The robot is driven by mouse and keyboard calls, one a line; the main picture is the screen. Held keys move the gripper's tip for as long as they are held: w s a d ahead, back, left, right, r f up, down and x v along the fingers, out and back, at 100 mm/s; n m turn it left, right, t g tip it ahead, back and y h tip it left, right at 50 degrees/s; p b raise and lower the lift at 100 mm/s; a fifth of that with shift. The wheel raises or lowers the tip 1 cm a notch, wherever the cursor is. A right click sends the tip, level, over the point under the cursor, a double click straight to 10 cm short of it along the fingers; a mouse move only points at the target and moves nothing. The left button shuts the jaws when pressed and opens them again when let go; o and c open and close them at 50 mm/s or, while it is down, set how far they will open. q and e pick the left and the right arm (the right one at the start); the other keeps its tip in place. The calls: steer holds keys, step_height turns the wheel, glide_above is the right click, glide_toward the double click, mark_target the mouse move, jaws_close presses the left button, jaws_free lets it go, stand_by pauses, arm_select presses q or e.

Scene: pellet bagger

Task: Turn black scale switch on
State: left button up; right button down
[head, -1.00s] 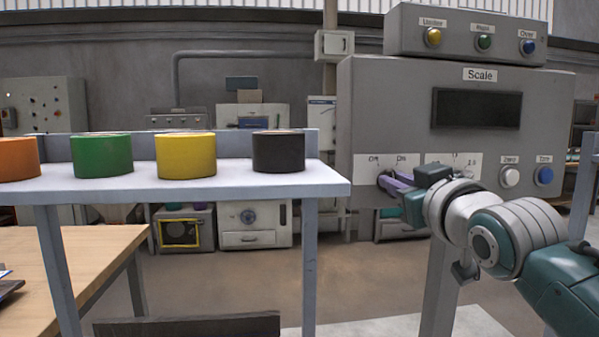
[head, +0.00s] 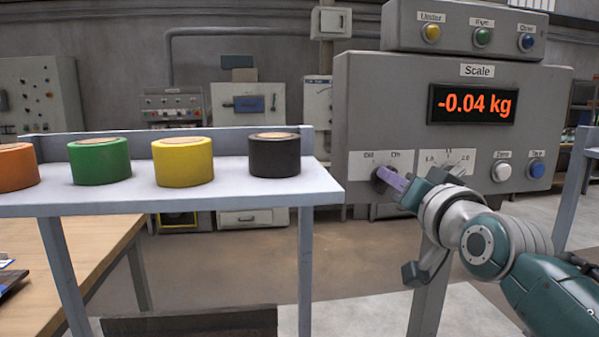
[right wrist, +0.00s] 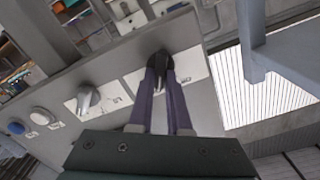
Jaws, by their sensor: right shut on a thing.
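The grey scale box (head: 352,110) stands at the right in the head view, and its display (head: 474,104) is lit with "-0.04 kg" in orange. The black scale switch (right wrist: 163,62) sits on a white plate (head: 408,158) labelled Off and On. In the head view the switch is mostly hidden behind my fingers. My right gripper (head: 390,179) has its purple fingers shut on the switch, one on each side, as the right wrist view (right wrist: 161,76) shows. My left gripper is not in view.
A second grey knob (right wrist: 87,99) is beside the switch, with the white Zero button (head: 501,171) and blue Tare button (head: 537,168) further right. A shelf (head: 235,190) with orange, green, yellow and black rolls stands left of the scale.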

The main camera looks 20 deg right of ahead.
stand_by(0.4)
steer(key=c, duration=0.9)
jaws_free()
steer(key=shift+o, duration=0.2)
steer(key=v, duration=1)
steer(key=shift+d, duration=0.1)
